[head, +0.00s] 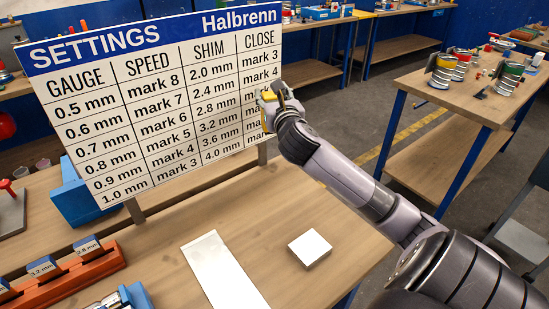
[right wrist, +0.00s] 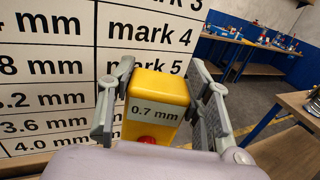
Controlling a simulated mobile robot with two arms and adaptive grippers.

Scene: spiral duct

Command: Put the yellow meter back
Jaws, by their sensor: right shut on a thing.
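The yellow meter (head: 268,97) is up in the air in front of the right edge of the settings board (head: 150,100). My right gripper (head: 276,93) is shut on it. In the right wrist view the yellow meter (right wrist: 158,92) sits between the two fingers of my right gripper (right wrist: 162,72). Its label reads 0.7 mm, and a red round part shows below the label. My left gripper is not in view.
On the workbench (head: 270,210) are a square white pad (head: 310,247), a white strip (head: 222,268) and an orange rack (head: 75,275) with labelled blue blocks. A blue box (head: 78,200) stands left. The bench around the white pad is clear.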

